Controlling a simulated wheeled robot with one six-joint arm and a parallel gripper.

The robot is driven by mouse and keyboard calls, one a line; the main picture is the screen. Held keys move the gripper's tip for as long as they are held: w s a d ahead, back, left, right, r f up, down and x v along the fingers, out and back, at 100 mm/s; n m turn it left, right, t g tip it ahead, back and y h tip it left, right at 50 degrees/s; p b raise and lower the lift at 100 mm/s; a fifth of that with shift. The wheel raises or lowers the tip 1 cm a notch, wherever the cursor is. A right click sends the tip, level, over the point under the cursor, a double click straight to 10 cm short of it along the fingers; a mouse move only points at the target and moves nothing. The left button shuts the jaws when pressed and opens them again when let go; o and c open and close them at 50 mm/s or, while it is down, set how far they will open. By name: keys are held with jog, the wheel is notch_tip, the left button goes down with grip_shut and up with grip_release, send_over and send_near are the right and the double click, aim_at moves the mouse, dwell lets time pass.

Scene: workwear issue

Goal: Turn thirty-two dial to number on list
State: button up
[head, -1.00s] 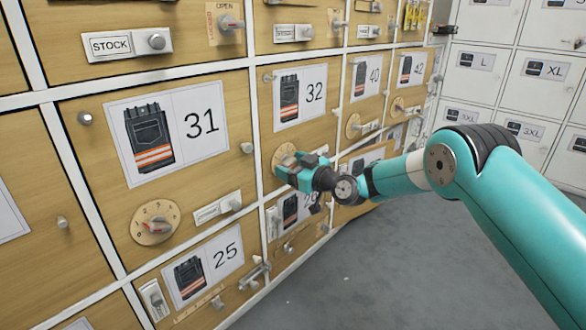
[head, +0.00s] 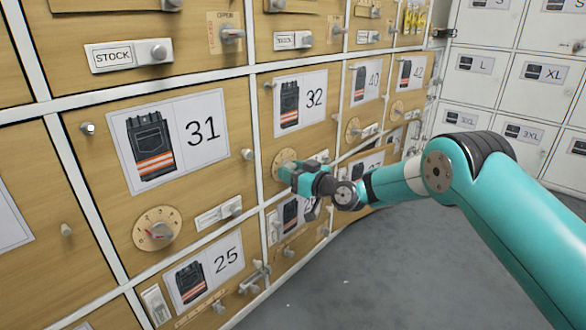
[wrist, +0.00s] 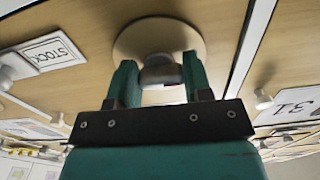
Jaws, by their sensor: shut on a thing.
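The thirty-two dial (head: 284,156) is a round tan disc on the wooden door below the label 32 (head: 314,98). My gripper (head: 286,172) is at this dial and partly covers it in the head view. In the wrist view the plain disc (wrist: 140,42) fills the top middle, with a grey knob (wrist: 160,72) between my two teal fingers. My gripper (wrist: 162,78) is shut on that knob. The dial's numbers and pointer cannot be read in either view. No readable list is in view.
Small knobs, slide latches and STOCK plates (head: 114,56) stick out from the doors. White lockers (head: 490,70) stand at right. Grey floor (head: 350,285) is clear.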

jog(key=m+p, duration=0.1)
jog(key=m, duration=0.1)
jog(key=m+p, duration=0.1)
jog(key=m, duration=0.2)
jog(key=shift+s+a, duration=0.15)
jog(key=shift+s, duration=0.05)
jog(key=shift+m+p, duration=0.3)
jog(key=o, duration=0.9)
